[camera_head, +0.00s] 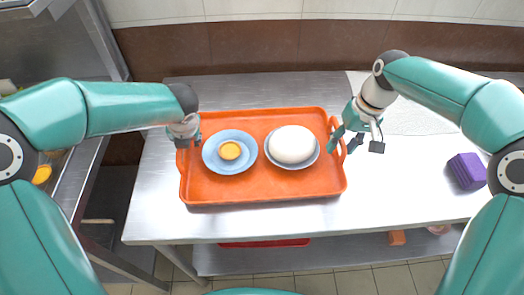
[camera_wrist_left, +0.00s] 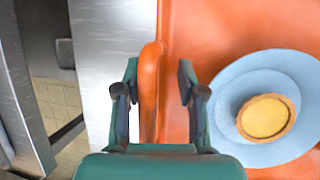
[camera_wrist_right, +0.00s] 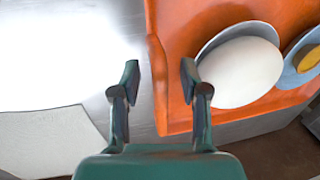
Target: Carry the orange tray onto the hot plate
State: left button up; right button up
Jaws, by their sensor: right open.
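The orange tray (camera_head: 262,188) lies flat on the steel table. It bears a blue plate (camera_head: 211,155) with a yellow tart (camera_head: 229,151) and a second blue plate (camera_head: 273,159) with a white rounded bun (camera_head: 292,144). My left gripper (camera_wrist_left: 152,95) is open, its fingers on either side of the tray's left handle, with gaps showing. My right gripper (camera_wrist_right: 160,80) is open at the tray's right handle, one finger outside and one inside the rim. In the head view, the left fingertips are mostly hidden. I cannot tell for sure which surface is the hot plate.
A pale speckled flat slab (camera_head: 410,118) lies on the table at the back right. A purple block (camera_head: 466,171) stands at the right. The steel table (camera_head: 400,200) is clear between tray and block. A red tray (camera_head: 264,243) lies on the shelf below. A brown-tiled wall is behind.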

pick_arm(q)
grip_shut()
pick_arm(e)
jog(key=c, duration=0.8)
jog(key=shift+a, duration=0.1)
grip_shut()
pick_arm(q)
jog(key=shift+d, duration=0.1)
jog(key=shift+r, duration=0.2)
pick_arm(e)
jog(key=shift+a+r, duration=0.1)
jog(key=shift+r, duration=0.2)
